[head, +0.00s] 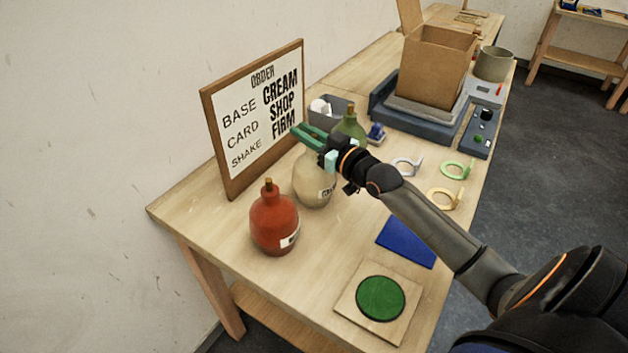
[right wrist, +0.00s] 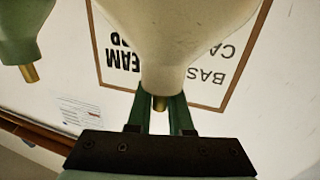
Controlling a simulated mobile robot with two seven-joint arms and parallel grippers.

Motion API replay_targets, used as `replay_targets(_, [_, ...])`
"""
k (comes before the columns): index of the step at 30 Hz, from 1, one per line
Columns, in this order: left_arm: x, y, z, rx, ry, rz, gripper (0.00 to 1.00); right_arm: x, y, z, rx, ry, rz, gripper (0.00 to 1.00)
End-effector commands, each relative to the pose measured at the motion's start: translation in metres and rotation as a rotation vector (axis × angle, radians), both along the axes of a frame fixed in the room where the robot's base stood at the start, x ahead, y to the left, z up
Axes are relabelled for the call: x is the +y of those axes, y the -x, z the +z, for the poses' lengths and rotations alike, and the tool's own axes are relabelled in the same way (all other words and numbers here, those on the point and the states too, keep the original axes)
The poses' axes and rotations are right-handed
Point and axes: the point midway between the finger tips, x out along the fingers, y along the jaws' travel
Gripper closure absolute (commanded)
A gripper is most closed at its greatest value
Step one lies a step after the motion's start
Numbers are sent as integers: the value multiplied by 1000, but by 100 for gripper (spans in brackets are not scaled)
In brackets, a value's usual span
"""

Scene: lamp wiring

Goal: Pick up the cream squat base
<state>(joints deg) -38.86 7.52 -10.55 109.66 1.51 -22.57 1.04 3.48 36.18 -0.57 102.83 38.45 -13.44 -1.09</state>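The cream squat base (head: 314,184) is a rounded bottle shape with a small label. It appears to stand upright on the table, between the red base (head: 274,222) and the green base (head: 350,124). My right gripper (head: 308,134) is at its top, fingers reaching left. In the right wrist view, which is upside down, the cream base (right wrist: 180,35) fills the top centre. The gripper's fingers (right wrist: 161,112) are close together on both sides of its narrow neck and brass tip and look shut on it; the exact contact is partly hidden. My left gripper is not in view.
An order sign (head: 258,115) stands close behind the bases. A blue mat (head: 406,241) and a green disc on a wooden square (head: 380,298) lie in front. Several coloured rings, a grey bin and a cardboard box (head: 436,68) on a grey device are farther along the table.

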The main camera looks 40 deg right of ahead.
Motion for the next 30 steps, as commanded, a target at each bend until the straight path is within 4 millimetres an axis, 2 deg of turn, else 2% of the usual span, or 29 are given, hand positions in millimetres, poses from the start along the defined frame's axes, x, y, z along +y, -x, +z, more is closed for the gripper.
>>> replay_targets(1, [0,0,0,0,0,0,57,0,0,0,0,0,0,88])
replay_targets(4, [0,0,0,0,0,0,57,0,0,0,0,0,0,99])
replay_targets(5, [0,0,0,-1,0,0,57,0,0,0,0,0,0,100])
replay_targets(16, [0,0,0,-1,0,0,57,0,0,0,0,0,0,100])
replay_targets(30, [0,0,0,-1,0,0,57,0,0,14,-12,2,0,100])
